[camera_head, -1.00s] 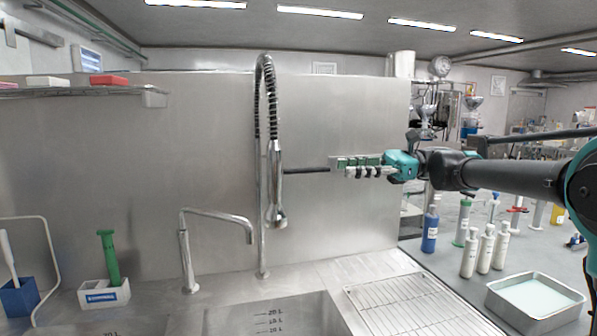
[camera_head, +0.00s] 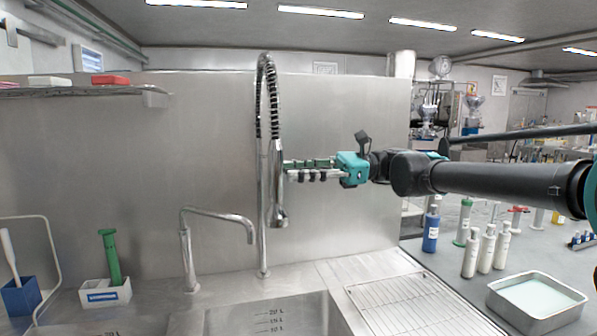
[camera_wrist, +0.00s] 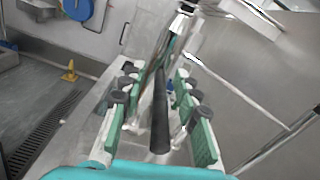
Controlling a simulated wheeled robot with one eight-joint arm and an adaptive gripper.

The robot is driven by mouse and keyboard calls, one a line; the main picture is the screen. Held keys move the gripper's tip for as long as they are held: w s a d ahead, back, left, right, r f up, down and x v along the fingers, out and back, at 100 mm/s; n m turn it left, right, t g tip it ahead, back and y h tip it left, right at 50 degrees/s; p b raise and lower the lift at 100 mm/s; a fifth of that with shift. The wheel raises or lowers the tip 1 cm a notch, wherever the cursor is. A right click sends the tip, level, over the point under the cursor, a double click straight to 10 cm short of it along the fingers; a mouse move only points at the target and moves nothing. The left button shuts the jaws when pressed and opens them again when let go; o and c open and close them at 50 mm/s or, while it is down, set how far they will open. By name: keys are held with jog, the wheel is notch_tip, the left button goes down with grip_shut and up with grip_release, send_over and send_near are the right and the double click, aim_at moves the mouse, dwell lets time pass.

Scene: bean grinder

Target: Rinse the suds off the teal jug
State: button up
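No teal jug shows in either view. A spring-hose sink sprayer (camera_head: 277,195) hangs upright over the back of the steel sink (camera_head: 225,322). My gripper (camera_head: 288,170) is level with the sprayer's body, just to its right, its fingers pointing left. In the wrist view, a black rod-like handle (camera_wrist: 159,118) runs lengthwise between the two green-padded fingers (camera_wrist: 157,78). Gaps show on both sides of the handle, so the gripper is open around it. Only the back part of the sink basin shows.
A bent tap (camera_head: 215,212) stands left of the sprayer. A wire drying rack (camera_head: 400,305) lies right of the basin. Beyond it are several bottles (camera_head: 486,250) and a metal tray (camera_head: 537,295). A steel panel (camera_head: 200,150) stands close behind the sprayer.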

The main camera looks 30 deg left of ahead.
jog(key=shift+c, duration=0.6)
grip_shut()
jog(key=shift+f+g+y, duration=0.25)
jog(key=shift+g+y, duration=0.25)
jog(key=shift+y, duration=0.1)
jog(key=shift+o, duration=0.6)
grip_release()
